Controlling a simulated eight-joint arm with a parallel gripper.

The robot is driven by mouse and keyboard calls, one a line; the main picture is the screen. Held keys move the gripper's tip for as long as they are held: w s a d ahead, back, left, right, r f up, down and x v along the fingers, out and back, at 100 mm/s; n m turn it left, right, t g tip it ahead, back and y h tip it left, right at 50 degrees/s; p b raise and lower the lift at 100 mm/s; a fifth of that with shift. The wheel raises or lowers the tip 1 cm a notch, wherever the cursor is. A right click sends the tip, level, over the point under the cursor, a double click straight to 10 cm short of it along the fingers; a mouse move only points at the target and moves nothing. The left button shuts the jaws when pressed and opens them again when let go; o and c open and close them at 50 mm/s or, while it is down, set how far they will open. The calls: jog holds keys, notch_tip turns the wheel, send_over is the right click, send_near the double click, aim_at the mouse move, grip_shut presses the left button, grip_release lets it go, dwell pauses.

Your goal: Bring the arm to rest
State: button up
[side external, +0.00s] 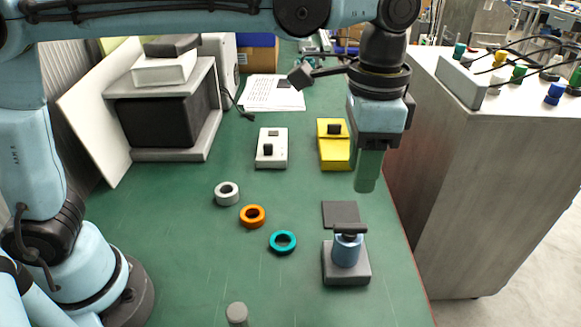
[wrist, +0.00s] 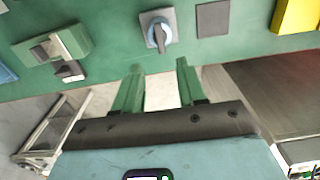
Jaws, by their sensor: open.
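My gripper (side external: 366,184) hangs over the right side of the green table, pointing down, well above the surface. In the wrist view its two green fingers (wrist: 160,68) stand apart with nothing between them. Three reels lie flat on the table: a grey one (side external: 219,199), an orange one (side external: 243,217) and a teal one (side external: 274,246), in a slanting row left of my gripper. In the wrist view I cannot make out the reels.
A blue post on a grey base (side external: 335,277) stands below my gripper, with a dark square plate (side external: 340,213) behind it. A white box (side external: 279,156) and a yellow box (side external: 334,156) stand farther back. A cabinet (side external: 460,190) stands right of the table edge.

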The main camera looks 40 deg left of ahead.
jog(key=shift+r, duration=0.65)
